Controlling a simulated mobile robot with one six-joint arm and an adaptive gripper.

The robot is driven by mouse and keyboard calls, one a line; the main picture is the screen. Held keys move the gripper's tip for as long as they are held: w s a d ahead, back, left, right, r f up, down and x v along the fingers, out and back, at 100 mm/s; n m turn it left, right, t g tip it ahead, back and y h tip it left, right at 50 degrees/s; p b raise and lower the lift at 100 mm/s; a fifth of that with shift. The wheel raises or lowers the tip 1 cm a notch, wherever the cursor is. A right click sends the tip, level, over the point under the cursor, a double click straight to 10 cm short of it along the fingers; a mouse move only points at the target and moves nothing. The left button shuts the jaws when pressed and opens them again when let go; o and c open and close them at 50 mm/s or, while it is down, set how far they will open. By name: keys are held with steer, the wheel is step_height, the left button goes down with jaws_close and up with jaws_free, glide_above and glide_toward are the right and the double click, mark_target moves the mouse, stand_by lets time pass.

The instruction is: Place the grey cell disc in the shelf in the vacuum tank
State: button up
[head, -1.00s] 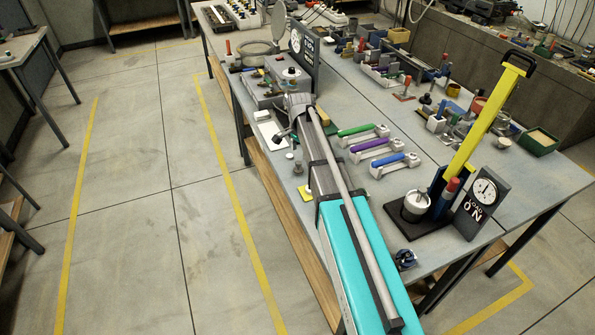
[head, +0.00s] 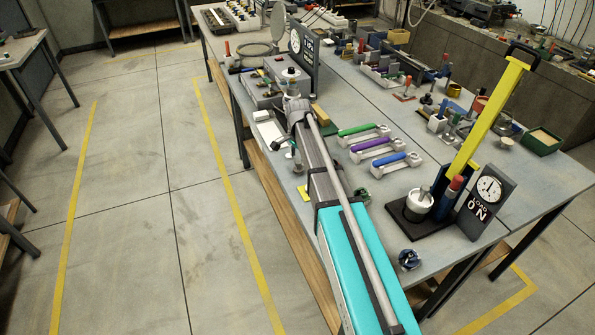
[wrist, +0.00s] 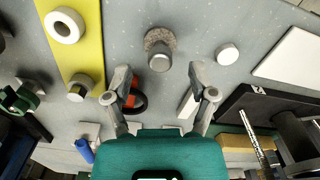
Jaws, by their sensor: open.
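In the wrist view a rough grey disc (wrist: 155,34) with a metal knob on it lies on the bench, just beyond my fingertips. I take it for the grey cell disc. My gripper (wrist: 162,84) is open, with nothing held between its two fingers. In the head view my arm hides the disc, and the fingers are not clear. A round grey vessel (head: 255,50) with a raised lid (head: 279,20) stands at the far end of the bench, likely the vacuum tank. Its inside and shelf cannot be made out.
A yellow plate (wrist: 82,45) with a white ring lies left of the disc, and a small white disc (wrist: 228,53) lies right. A dial gauge (head: 304,46) stands beside the vessel. Coloured-handled tools (head: 372,146) and a yellow lever press (head: 487,110) stand to the right.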

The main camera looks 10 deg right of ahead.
mark_target(298, 166)
steer(key=shift+f+b, duration=0.85)
steer(key=shift+f, duration=0.35)
jaws_close()
